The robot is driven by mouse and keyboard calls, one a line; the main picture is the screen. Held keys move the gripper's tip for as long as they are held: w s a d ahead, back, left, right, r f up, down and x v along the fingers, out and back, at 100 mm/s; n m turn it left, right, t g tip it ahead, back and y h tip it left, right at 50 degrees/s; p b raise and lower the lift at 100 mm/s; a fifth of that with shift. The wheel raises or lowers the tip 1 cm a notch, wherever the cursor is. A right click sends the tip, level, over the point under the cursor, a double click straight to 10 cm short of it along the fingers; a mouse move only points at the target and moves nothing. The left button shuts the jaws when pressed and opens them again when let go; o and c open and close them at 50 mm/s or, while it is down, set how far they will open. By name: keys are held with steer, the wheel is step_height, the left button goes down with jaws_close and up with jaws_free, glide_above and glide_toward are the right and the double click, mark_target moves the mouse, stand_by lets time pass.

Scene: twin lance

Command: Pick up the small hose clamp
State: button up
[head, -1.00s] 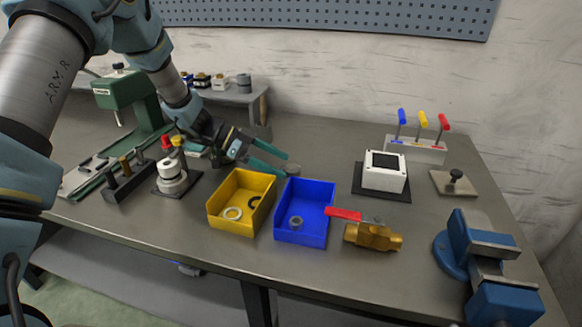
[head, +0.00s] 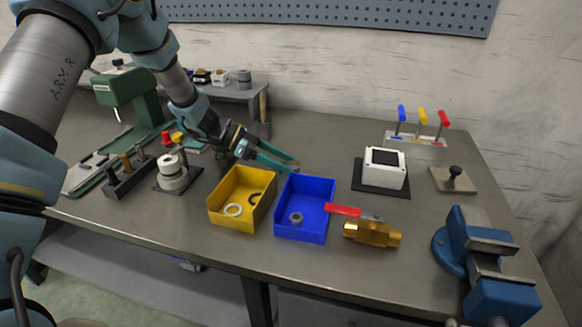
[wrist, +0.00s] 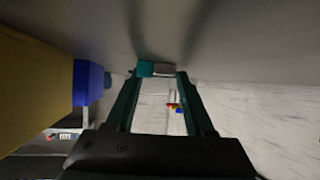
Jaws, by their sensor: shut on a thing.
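My gripper (head: 286,165) is low over the bench, just behind the blue bin. Its teal fingers point right and close on a small grey thing (wrist: 164,69) at the fingertips in the wrist view, which looks like the small hose clamp. It is mostly hidden by the fingers in the head view, so its shape is hard to tell. The fingertips appear close to the bench top, but I cannot tell whether the grey thing touches it.
The yellow bin (head: 216,212) holds rings, and the blue bin (head: 318,234) holds a small grey part. A brass valve (head: 373,234) with a red handle, a white box (head: 385,176) and a blue vise (head: 470,240) stand right.

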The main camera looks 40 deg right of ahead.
jaws_close()
